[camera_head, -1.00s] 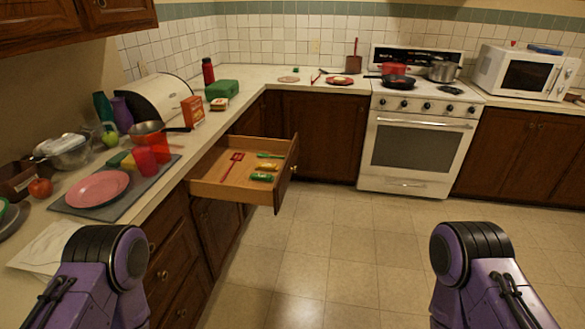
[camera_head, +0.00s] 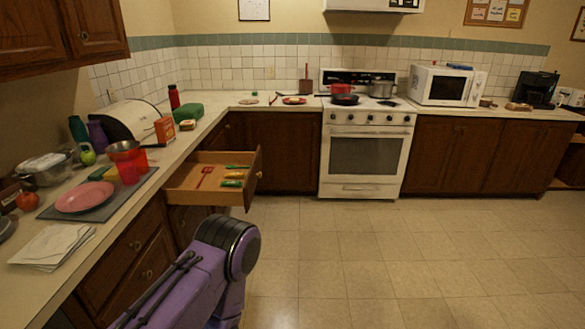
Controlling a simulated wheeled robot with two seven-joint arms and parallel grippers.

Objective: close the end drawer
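The end drawer (camera_head: 183,198) is a wooden drawer pulled out from the left counter run, close to the corner. Its front faces right, with a small knob (camera_head: 259,174) on it. Inside lie a red spatula (camera_head: 205,175), a green utensil (camera_head: 238,167), a yellow item (camera_head: 235,175) and a green item (camera_head: 232,184). A purple arm of mine rises at the lower middle, in front of the drawer and apart from it in the picture. Neither gripper shows.
The left counter holds a pink plate (camera_head: 85,197) on a grey mat, red cups (camera_head: 128,168), a pan and a bread box (camera_head: 127,120). The white stove (camera_head: 365,158) stands at the back. The tiled floor (camera_head: 400,255) to the right is clear.

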